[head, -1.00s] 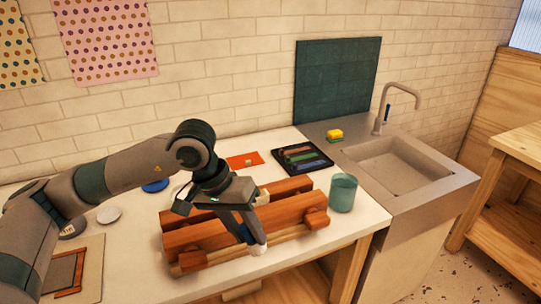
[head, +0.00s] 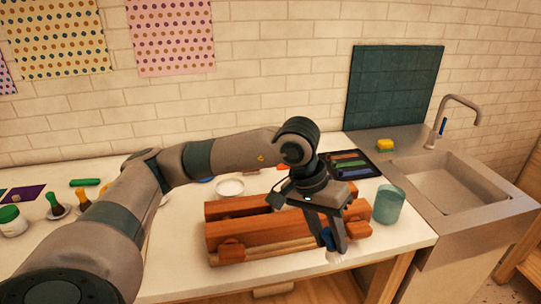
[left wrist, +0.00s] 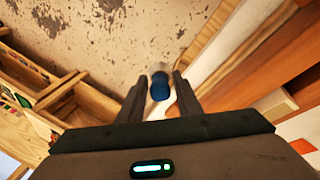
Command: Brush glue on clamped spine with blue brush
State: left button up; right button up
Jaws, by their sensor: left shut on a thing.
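My left gripper (head: 334,242) is shut on the blue brush (head: 326,237), in front of the right part of the wooden press (head: 262,232). The brush's pale bristle end points down near the press's front edge. In the left wrist view the brush's blue handle (left wrist: 160,86) sits between the two fingers, with the floor behind it. The orange-brown press shows at the right of that view. I cannot tell whether the bristles touch anything. The clamped spine cannot be made out clearly. My right gripper is not in view.
A teal cup (head: 388,205) stands close to the right of the press. A white bowl (head: 230,188) is behind it, and a dark tool tray (head: 372,165) lies at the back. The sink (head: 447,185) is at the right. Jars and small bottles stand at the far left.

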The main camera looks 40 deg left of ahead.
pick_arm(q)
jog(key=w+a+r+n+y+p, duration=0.1)
jog(key=a+r+n+p, duration=0.1)
jog(key=a, duration=0.4)
jog(key=w+a+r+n+t+y+p, duration=0.1)
jog(key=w+a+r+n+p, duration=0.1)
jog(key=a+r+n, duration=0.3)
jog(key=w+a+r+n+t+y+p, duration=0.1)
jog(key=a+r+n+p, duration=0.1)
jog(key=a, duration=0.7)
jog(key=shift+w+r+n, duration=0.3)
jog(key=shift+r+n, duration=0.4)
jog(key=shift+n, duration=0.4)
jog(key=shift+a, duration=0.1)
jog(key=shift+f, duration=0.1)
